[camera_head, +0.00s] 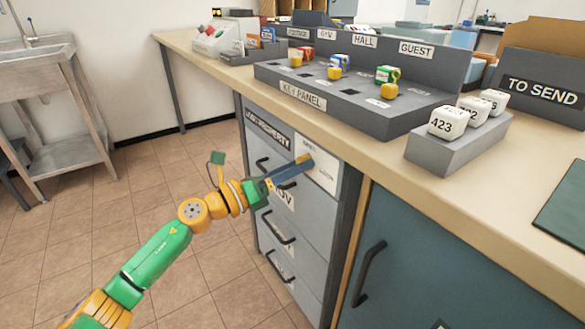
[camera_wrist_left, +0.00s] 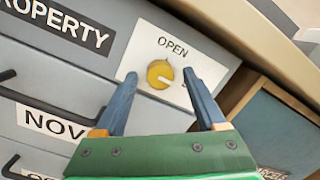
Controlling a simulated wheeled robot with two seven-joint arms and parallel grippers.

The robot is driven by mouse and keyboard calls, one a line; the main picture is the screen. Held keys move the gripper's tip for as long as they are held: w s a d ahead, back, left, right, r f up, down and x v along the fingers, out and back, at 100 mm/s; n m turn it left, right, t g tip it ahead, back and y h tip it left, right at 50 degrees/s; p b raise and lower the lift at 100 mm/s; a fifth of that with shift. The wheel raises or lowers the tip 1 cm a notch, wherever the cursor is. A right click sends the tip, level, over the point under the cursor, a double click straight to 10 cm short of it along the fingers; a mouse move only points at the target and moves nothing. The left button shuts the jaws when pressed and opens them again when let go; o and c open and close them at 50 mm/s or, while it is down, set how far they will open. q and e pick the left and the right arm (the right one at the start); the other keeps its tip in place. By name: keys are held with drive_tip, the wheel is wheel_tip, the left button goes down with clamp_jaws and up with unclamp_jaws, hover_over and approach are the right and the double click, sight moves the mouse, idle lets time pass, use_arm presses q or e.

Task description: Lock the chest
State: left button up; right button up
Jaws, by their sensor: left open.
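The grey drawer chest (camera_head: 318,262) stands under the counter, with a white lock plate (camera_head: 325,178) at the upper right of its front. In the left wrist view the plate (camera_wrist_left: 150,45) reads OPEN above a round yellow lock knob (camera_wrist_left: 160,73) with a pale slot or mark on it; the lettering lower right is covered by a finger. My left gripper (camera_head: 307,162) is at the plate, its blue fingers apart, one on each side of the knob in the wrist view. I cannot tell whether they touch it. In the head view the gripper hides the knob. My right gripper is not in view.
The counter (camera_head: 385,158) overhangs the chest. On it stand a key panel (camera_head: 302,97) with several tagged yellow pieces, and a grey block (camera_head: 455,150) with white numbered cubes. Drawer handles (camera_head: 279,228) stick out below my gripper. A teal cabinet (camera_head: 440,265) adjoins at right.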

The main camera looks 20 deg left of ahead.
use_arm(q)
drive_tip(key=b+v, duration=0.1)
drive_tip(key=v, duration=0.6)
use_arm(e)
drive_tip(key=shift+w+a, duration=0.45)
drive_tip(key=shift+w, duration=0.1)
